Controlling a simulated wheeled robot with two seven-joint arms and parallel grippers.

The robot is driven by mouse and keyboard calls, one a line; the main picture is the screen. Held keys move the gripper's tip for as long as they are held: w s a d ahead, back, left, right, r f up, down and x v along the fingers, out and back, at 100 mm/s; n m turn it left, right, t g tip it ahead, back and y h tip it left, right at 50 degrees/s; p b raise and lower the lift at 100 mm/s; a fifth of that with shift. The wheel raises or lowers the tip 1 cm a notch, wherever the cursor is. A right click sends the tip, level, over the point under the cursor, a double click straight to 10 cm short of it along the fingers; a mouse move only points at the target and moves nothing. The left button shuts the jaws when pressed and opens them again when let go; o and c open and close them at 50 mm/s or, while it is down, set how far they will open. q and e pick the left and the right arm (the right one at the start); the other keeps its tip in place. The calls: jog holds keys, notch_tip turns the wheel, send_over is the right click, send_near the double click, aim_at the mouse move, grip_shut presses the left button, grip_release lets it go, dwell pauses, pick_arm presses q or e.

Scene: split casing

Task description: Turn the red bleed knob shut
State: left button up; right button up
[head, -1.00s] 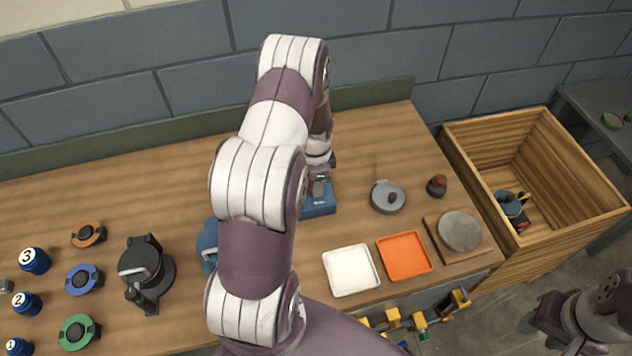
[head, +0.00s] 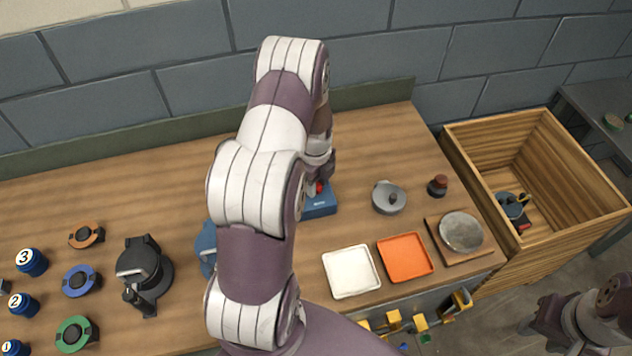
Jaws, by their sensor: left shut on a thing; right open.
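The red bleed knob (head: 319,187) shows as a small red patch on top of a blue casing (head: 320,205) at the middle of the bench. My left gripper (head: 313,188) is over the casing, shut on the red knob; its fingers are mostly hidden behind my arm. The knob's exact turn angle cannot be seen. My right gripper (head: 530,328) is open and empty at the lower right, off the bench, far from the casing.
A white tray (head: 350,271) and an orange tray (head: 405,258) lie at the front. A grey lidded part (head: 388,198) and a dark-red knobbed part (head: 437,186) stand right of the casing. A wooden crate (head: 585,226) stands further right. Back right bench is clear.

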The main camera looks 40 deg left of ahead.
pick_arm(q)
jog(key=shift+w+m, duration=0.1)
jog(key=shift+m, duration=0.7)
jog(key=shift+r+m, duration=0.1)
jog(key=shift+m, duration=0.2)
jog(key=o, duration=1)
jog(key=shift+o, duration=0.2)
jog(key=shift+a+r, duration=0.1)
jog(key=shift+r, duration=0.3)
notch_tip(320, 180, up, 12)
jog(key=b, duration=0.2)
jog(key=shift+b, duration=0.3)
jog(key=shift+f, duration=0.1)
